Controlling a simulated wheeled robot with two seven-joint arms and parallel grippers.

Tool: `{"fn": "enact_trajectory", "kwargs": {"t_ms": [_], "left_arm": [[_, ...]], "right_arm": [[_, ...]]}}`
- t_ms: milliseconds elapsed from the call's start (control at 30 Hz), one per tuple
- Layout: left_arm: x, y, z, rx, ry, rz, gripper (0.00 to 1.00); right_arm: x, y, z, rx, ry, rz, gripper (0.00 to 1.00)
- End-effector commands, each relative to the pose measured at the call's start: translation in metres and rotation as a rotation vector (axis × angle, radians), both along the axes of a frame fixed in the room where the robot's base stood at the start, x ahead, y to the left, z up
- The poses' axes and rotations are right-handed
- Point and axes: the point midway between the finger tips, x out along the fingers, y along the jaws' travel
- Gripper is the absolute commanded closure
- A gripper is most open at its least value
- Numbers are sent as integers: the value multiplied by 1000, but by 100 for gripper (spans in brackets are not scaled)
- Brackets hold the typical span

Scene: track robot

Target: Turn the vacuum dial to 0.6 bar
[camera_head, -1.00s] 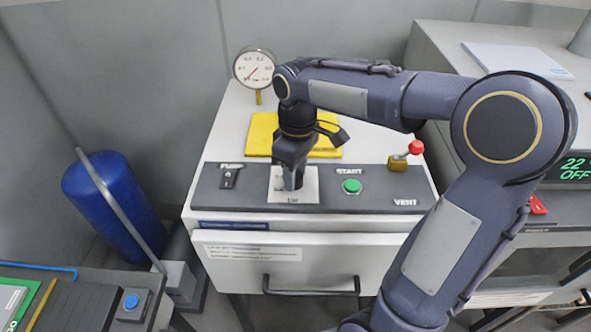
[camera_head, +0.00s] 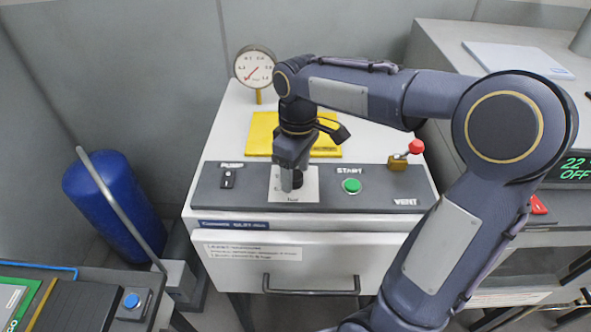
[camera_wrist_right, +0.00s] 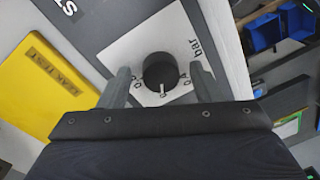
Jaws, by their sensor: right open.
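The vacuum dial is a round black knob (camera_wrist_right: 160,70) on a white scale plate (camera_wrist_right: 130,40) lettered "bar". It also shows partly in the head view (camera_head: 297,181), beside my gripper. In the wrist view its white pointer mark faces the gripper's base, near a scale figure too small to read. My right gripper (camera_wrist_right: 162,80) is open, one finger on each side of the knob, with gaps visible. In the head view my right gripper (camera_head: 291,178) points down over the scale plate and hides part of it. My left gripper is not in view.
A gauge (camera_head: 255,67) stands at the back. On the panel are a PUMP switch (camera_head: 228,178), a green START button (camera_head: 352,186) and a red-knobbed VENT lever (camera_head: 416,147). A yellow board (camera_head: 262,135) lies behind my gripper. A drawer handle (camera_head: 311,291) juts out in front.

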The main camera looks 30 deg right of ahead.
Motion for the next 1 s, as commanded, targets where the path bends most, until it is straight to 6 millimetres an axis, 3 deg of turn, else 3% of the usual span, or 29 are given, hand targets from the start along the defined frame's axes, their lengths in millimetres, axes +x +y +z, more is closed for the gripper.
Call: {"fn": "enact_trajectory", "kwargs": {"t_ms": [433,1000], "left_arm": [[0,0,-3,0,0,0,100],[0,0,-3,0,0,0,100]], "right_arm": [[3,-3,67,2,-6,0,41],[3,-3,75,1,-3,1,41]]}}
